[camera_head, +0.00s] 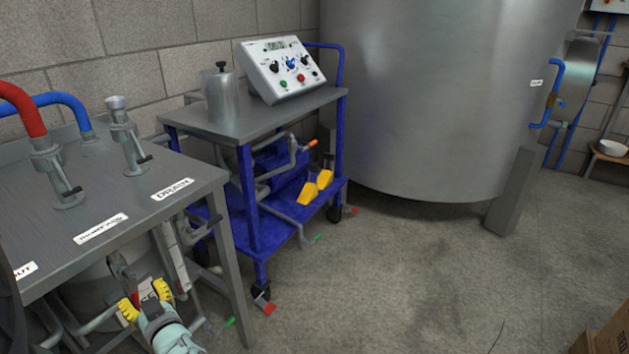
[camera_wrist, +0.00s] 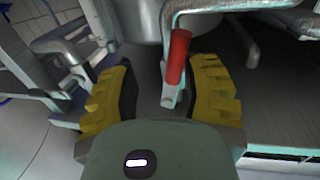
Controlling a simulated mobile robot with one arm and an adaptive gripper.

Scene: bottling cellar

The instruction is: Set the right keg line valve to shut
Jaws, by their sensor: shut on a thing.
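My gripper (camera_head: 146,298) is low beside the front of the grey metal table in the head view, under its top. In the wrist view its two yellow-padded fingers (camera_wrist: 163,85) stand on either side of a valve lever with a red grip (camera_wrist: 178,57). The gripper is shut on this lever, though the contact itself is hard to see. The lever sits below grey pipework (camera_wrist: 205,12). In the head view my gripper and the table partly hide the valve. No label naming it as the right keg line valve shows, and its setting cannot be read.
The grey table (camera_head: 190,180) has labels and pipe fittings on top. A blue trolley (camera_head: 247,200) with a control box (camera_head: 280,68) and a metal canister (camera_head: 221,97) stands behind it. A large steel tank (camera_head: 430,90) is at the back. Floor at the right is mostly clear.

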